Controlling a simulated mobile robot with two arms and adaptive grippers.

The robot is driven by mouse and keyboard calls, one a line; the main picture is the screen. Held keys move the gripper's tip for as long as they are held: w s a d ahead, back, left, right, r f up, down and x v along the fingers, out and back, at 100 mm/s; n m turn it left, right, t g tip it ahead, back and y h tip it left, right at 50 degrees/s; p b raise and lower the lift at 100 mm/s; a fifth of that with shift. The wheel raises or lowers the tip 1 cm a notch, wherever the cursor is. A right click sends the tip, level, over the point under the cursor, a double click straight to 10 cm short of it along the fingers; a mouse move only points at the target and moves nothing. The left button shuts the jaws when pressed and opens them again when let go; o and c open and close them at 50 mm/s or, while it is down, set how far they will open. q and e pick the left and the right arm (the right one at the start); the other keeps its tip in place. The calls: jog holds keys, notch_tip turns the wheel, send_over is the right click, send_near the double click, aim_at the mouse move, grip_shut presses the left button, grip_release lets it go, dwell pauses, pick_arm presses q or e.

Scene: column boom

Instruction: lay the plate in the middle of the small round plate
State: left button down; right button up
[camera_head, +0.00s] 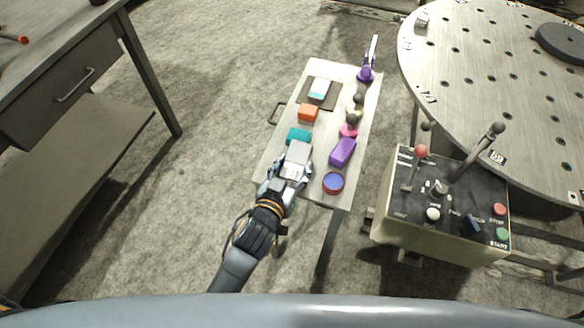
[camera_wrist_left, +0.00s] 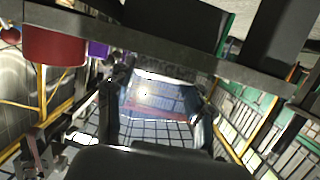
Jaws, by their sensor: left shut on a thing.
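My left gripper (camera_head: 290,172) is over the near end of the narrow side table, shut on a light grey, squarish plate (camera_head: 299,153). In the left wrist view the plate (camera_wrist_left: 155,98) shows as a shiny panel between the fingers; its lower edge is hard to make out. I cannot tell whether it touches the tabletop. A dark round disc (camera_head: 562,42) lies on the large perforated round table at the upper right, cut off by the picture edge. I cannot tell for sure that it is the small round plate. My right gripper is not in view.
The narrow table (camera_head: 283,137) bears a teal block (camera_head: 298,135), an orange block (camera_head: 308,113), a purple block (camera_head: 342,152) and a red-sided, blue-topped cylinder (camera_head: 333,182). A control box (camera_head: 440,235) with upright levers stands before the round table (camera_head: 470,60). A workbench (camera_head: 60,85) stands left.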

pick_arm(q)
jog(key=c, duration=0.7)
grip_release()
jog(key=shift+s+a+f, duration=0.1)
jog(key=shift+s+f, duration=0.05)
jog(key=shift+f, duration=0.5)
jog(key=shift+c, duration=0.2)
jog(key=shift+o, duration=1.1)
jog(key=shift+r, duration=0.1)
jog(key=shift+r, duration=0.15)
jog(key=v, duration=1.1)
jog(key=shift+s+r, duration=0.3)
jog(key=shift+r, duration=0.05)
jog(key=shift+a, duration=0.15)
